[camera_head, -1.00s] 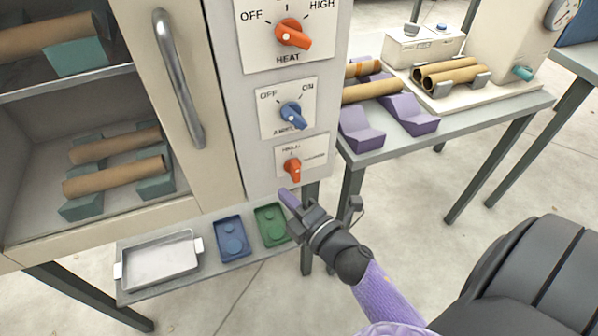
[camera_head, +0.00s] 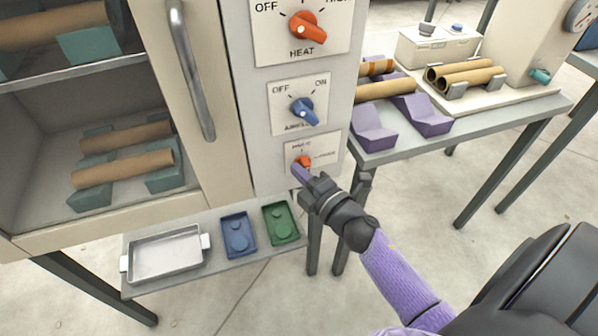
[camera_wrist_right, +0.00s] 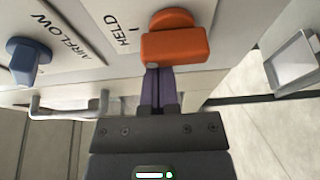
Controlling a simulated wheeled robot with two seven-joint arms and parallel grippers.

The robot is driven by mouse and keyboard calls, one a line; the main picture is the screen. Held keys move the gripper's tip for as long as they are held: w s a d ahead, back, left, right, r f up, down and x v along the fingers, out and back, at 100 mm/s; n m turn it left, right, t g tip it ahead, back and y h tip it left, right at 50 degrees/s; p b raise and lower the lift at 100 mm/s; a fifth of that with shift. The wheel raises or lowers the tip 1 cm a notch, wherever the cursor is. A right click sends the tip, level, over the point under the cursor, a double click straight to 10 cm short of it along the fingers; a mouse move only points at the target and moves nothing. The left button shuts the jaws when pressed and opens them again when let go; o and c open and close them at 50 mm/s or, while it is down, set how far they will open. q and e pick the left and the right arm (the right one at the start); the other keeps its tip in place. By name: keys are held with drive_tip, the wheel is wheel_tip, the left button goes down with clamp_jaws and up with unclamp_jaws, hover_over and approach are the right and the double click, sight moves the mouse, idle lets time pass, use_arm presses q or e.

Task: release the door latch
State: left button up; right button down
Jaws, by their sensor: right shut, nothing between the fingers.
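The door latch is a small orange knob (camera_head: 303,160) on the lowest label plate of the cabinet's front panel. Its lower part is hidden behind my fingers in the head view. In the right wrist view the orange knob (camera_wrist_right: 175,45) is large, beside the word HELD. My right gripper (camera_head: 299,173) is shut and empty, its purple fingertips right at the knob's lower end. In the wrist view the shut fingers (camera_wrist_right: 160,88) reach up to the knob's edge; I cannot tell whether they touch. The door (camera_head: 170,90) with its metal handle (camera_head: 190,70) stands to the left. My left gripper is not in view.
Above the latch are a blue airflow knob (camera_head: 304,111) and an orange heat knob (camera_head: 307,28). Below, a shelf holds a metal tray (camera_head: 165,255), a blue tray (camera_head: 238,236) and a green tray (camera_head: 281,223). A bench (camera_head: 470,125) with purple cradles stands right.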

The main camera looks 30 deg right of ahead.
drive_tip(key=shift+m, duration=0.5)
